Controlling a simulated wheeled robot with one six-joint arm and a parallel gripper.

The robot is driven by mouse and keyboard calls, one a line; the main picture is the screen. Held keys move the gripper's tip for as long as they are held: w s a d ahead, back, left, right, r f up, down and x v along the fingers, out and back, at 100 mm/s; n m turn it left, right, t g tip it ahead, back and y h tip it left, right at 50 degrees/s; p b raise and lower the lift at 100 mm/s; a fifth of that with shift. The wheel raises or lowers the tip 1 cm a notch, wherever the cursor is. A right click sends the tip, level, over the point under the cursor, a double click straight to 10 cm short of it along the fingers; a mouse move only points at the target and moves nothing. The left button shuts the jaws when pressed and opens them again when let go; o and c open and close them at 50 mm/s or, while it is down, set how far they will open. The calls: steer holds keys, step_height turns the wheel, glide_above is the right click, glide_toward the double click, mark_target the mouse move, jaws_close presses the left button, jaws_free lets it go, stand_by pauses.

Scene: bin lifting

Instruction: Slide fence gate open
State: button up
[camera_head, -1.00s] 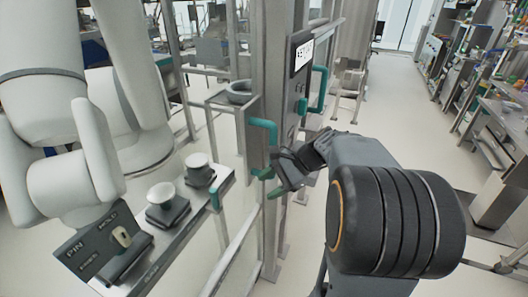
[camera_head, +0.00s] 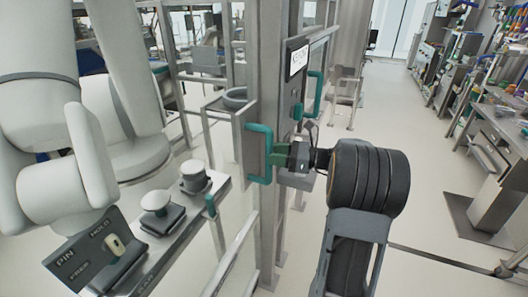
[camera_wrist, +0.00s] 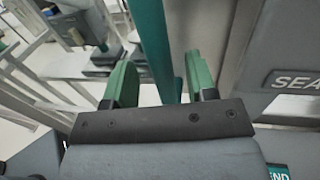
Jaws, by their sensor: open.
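The fingertips are partly hidden behind the handle in the head view.
A second teal handle (camera_head: 314,94) is on the post's right side, near a dark panel (camera_head: 298,75) with a white label. A white robot arm (camera_head: 75,150) and a bench with knobs (camera_head: 155,202) stand left. Open floor (camera_head: 395,130) lies right.

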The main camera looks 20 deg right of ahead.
steer(key=shift+x, duration=2.2)
jaws_close()
